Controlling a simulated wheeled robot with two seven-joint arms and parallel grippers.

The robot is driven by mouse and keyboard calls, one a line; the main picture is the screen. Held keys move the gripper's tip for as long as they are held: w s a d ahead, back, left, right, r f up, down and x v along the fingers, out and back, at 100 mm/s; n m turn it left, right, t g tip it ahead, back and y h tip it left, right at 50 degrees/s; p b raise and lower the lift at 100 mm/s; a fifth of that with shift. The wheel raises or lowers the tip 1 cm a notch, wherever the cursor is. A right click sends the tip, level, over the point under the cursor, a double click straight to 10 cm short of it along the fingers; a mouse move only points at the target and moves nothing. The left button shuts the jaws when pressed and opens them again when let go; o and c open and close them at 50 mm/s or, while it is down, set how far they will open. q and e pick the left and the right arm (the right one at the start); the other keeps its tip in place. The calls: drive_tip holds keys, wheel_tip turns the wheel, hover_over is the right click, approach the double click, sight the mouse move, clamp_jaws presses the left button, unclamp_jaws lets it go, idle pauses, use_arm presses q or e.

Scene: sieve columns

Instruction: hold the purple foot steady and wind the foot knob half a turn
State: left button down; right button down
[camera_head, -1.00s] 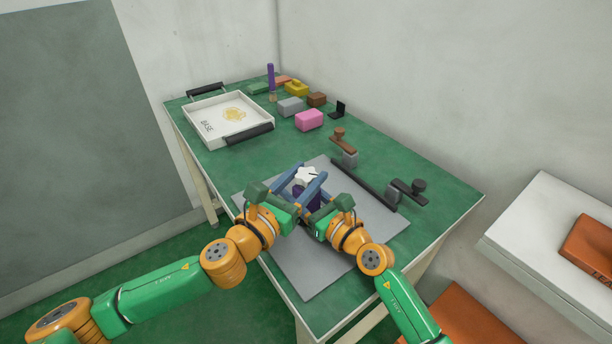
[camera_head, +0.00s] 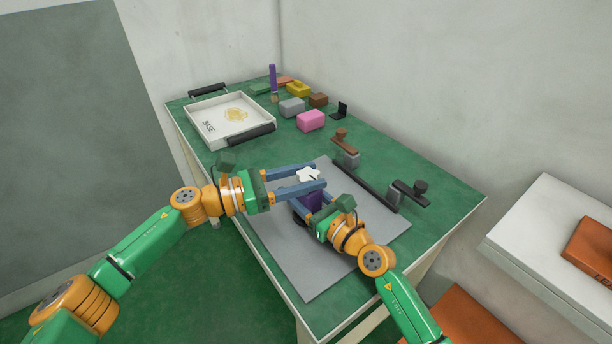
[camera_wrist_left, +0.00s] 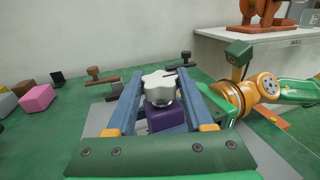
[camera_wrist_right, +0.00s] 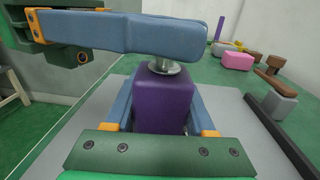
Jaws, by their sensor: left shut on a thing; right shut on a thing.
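The purple foot (camera_wrist_right: 163,103) stands upright on the grey mat (camera_head: 305,275). A white lobed foot knob (camera_wrist_left: 159,86) sits on top of it, and it also shows in the head view (camera_head: 308,174). My left gripper (camera_head: 322,189) reaches in from the left and is shut on the knob, its blue fingers on either side. My right gripper (camera_wrist_right: 160,112) is lower and shut on the purple foot from the front right. In the right wrist view the left fingers hide most of the knob.
A white tray marked BASE (camera_head: 205,137) stands at the far left. Pink (camera_head: 311,120), grey and yellow blocks lie at the back. A dark bar (camera_head: 362,184) and brown and black knobbed parts stand right of the foot. The front mat is clear.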

drive_tip(key=shift+a, duration=0.1)
idle(0.4)
use_arm(q)
drive_tip(key=shift+c, duration=1.4)
unclamp_jaws()
drive_tip(key=v, duration=1.2)
drive_tip(key=shift+a, duration=0.1)
use_arm(e)
drive_tip(key=shift+c, duration=0.8)
unclamp_jaws()
use_arm(q)
drive_tip(key=shift+w, duration=0.1)
